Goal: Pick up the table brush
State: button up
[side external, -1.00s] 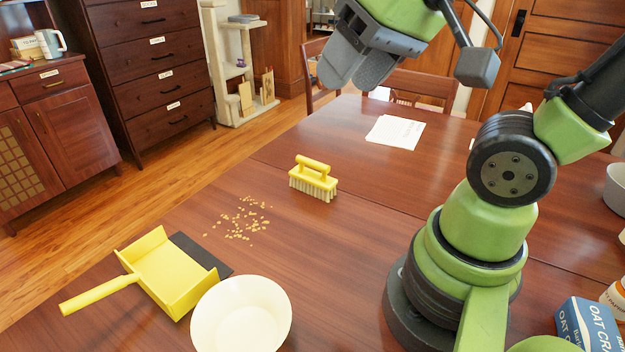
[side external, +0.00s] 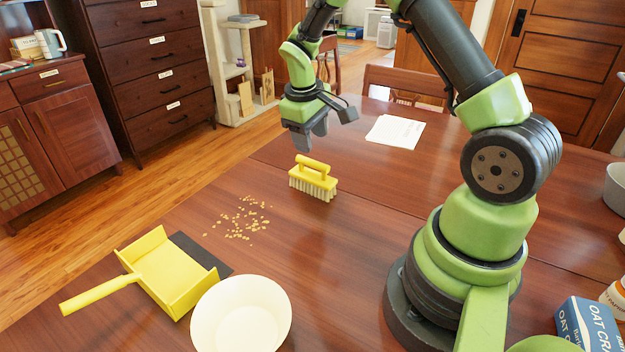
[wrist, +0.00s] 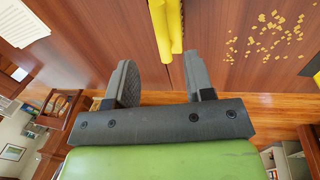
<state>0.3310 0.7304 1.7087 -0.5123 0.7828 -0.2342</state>
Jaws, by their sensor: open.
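The yellow table brush (side external: 314,180) stands upright on the wooden table, bristles down and handle on top. It also shows in the wrist view (wrist: 167,30), near the top edge and partly cut off, ahead of the gap between the fingers. My gripper (side external: 303,143) is just behind and above the brush in the side view, pointing down, apart from it. In the wrist view my gripper (wrist: 163,82) has its two grey fingers spread, with nothing between them.
Crumbs (side external: 239,219) lie left of the brush. A yellow dustpan (side external: 168,268) and a cream bowl (side external: 241,315) are at the front left. Papers (side external: 395,131) lie behind right. An oat cracker box (side external: 588,326) is at the right.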

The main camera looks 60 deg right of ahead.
aim_at(313, 161)
jog(key=f, duration=0.2)
jog(key=d+f, duration=0.1)
jog(key=f, duration=0.5)
jog(key=shift+w+d, duration=0.1)
jog(key=shift+d, duration=0.05)
jog(key=shift+c, duration=0.5)
grip_shut()
